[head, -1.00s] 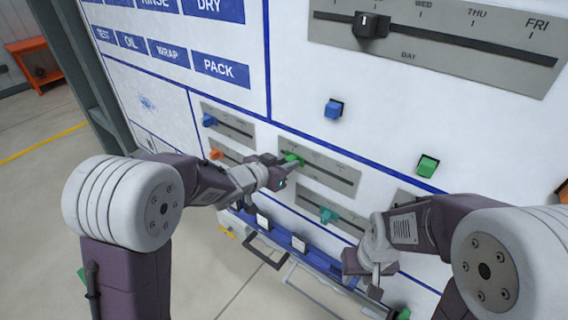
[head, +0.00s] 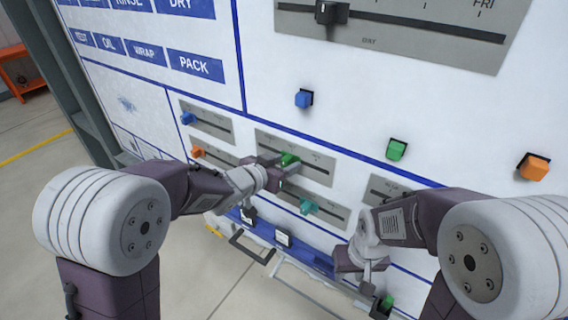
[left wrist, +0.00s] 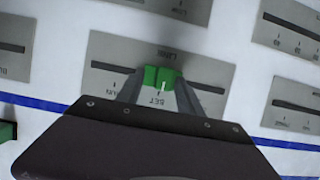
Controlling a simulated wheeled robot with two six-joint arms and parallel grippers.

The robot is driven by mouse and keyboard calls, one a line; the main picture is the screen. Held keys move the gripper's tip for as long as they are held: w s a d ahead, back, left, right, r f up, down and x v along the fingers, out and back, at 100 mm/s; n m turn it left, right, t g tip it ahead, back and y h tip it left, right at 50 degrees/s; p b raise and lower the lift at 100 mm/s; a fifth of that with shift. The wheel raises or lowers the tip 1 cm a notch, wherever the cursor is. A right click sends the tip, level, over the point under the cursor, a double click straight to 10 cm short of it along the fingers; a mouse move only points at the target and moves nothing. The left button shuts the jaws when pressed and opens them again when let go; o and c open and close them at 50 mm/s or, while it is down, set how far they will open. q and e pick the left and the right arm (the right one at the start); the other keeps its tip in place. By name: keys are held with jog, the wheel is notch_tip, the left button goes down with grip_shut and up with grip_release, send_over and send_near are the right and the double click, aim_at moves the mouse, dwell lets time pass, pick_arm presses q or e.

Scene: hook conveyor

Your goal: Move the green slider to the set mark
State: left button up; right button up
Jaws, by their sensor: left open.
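The green slider (head: 289,159) sits in the slot of a grey plate (head: 318,169) on the white panel. In the left wrist view, the green slider (left wrist: 150,77) stands near the slot's middle. Its pale line (left wrist: 163,86) is close above a small upside-down label (left wrist: 160,101) that looks like SET; exact alignment is hard to tell. My left gripper (left wrist: 158,92) is open, with one finger on each side of the slider; contact is unclear. It also shows in the head view (head: 278,172). My right gripper (head: 368,274) is low in front of the panel, its jaws unclear.
Blue (head: 187,118), orange (head: 197,152) and teal (head: 309,206) sliders sit on neighbouring plates. Blue (head: 304,98), green (head: 397,149) and orange (head: 535,166) buttons stick out above and to the right. A blue rail with hooks runs below.

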aim_at(283, 163)
pick_arm(q)
jog(key=v, duration=0.4)
jog(key=shift+a+r+b, duration=0.1)
jog(key=shift+a+b, duration=0.2)
jog(key=shift+a, duration=0.15)
jog(key=v, duration=0.4)
jog(key=shift+s+d+r, duration=0.1)
jog(key=shift+s+d, duration=0.05)
jog(key=shift+s, duration=0.2)
jog(key=shift+w, duration=0.1)
